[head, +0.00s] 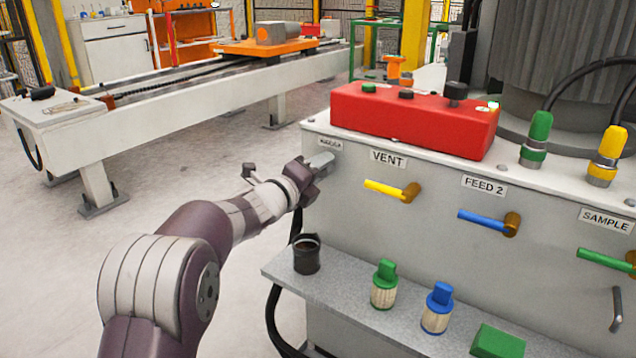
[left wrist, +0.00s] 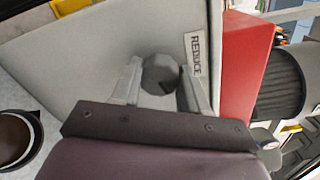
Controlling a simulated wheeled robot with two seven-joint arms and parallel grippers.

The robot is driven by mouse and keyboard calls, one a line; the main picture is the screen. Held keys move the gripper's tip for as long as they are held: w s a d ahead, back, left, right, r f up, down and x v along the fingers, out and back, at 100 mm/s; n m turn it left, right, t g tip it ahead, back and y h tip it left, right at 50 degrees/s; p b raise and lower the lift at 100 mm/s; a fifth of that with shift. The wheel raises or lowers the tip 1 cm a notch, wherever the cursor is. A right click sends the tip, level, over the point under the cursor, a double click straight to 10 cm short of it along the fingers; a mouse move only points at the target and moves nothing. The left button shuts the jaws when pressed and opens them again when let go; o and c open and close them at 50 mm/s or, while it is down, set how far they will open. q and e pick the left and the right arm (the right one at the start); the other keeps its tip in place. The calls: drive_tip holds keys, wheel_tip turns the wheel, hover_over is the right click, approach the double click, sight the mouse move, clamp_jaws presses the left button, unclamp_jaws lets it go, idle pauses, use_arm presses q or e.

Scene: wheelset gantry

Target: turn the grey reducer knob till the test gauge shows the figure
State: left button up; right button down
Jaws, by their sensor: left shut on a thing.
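The grey reducer knob (head: 322,160) is on the front face of the grey cabinet, at its upper left corner. It shows more clearly in the left wrist view (left wrist: 160,72), beside a label of which "REDUCE" can be read. My left gripper (head: 309,171) reaches it from the left. In the left wrist view its two fingers (left wrist: 161,84) stand on either side of the knob, shut on it. I cannot make out a test gauge or any figure in either view. My right gripper is not in view.
A red box (head: 412,118) with black knobs sits on the cabinet top. Yellow (head: 388,187), blue (head: 484,219) and green (head: 602,258) handles stick out to the right. A shelf below holds a dark cup (head: 307,255), a green-capped bottle (head: 384,285) and a blue-capped bottle (head: 437,308).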

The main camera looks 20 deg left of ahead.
use_arm(q)
drive_tip(key=shift+f+m+b, duration=0.1)
drive_tip(key=shift+m+b, duration=0.7)
drive_tip(key=shift+m, duration=0.1)
drive_tip(key=o, duration=1.1)
drive_tip(key=shift+c, duration=0.2)
drive_tip(key=p+v, duration=0.4)
drive_tip(key=v, duration=0.8)
drive_tip(key=shift+s, duration=0.35)
